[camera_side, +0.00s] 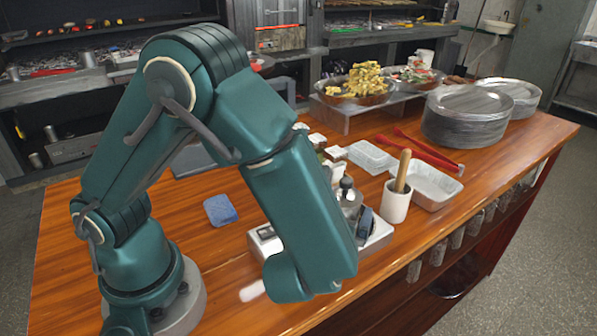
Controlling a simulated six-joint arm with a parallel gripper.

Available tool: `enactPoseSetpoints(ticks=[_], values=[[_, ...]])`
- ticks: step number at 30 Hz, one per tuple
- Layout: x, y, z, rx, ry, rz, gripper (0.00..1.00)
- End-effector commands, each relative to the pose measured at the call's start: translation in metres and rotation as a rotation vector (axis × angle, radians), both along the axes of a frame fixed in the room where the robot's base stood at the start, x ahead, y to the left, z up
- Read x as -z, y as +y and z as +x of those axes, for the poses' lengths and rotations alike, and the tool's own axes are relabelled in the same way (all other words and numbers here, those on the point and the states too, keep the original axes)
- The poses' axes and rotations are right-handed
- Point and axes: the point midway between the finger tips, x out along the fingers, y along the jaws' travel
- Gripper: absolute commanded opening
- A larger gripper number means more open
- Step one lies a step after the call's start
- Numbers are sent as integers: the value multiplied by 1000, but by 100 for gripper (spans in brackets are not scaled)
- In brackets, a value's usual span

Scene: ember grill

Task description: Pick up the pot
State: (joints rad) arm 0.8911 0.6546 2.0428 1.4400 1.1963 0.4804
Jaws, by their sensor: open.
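A metallic pot (350,204) with a dark knob on top appears just right of my arm's lower link, which hides much of it. It seems to stand on a pale, low stove-like unit (378,236), which shows on both sides of my arm. My arm reaches down in front of them. My gripper cannot be made out; it is hidden behind or below my own links, so its distance from the pot cannot be told.
A white mortar with a wooden pestle (396,199) stands close right of the pot. A blue sponge (220,210) lies left. The wooden table's front left is clear.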

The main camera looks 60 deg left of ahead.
Motion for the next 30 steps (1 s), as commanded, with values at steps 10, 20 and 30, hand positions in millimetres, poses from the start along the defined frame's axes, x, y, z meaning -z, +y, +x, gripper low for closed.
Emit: enactPoseSetpoints(ticks=[10,20,30], values=[[17,18,23,-5,2,-1,100],[24,28,38,-1,1,-3,100],[24,28,38,0,0,-1,31]])
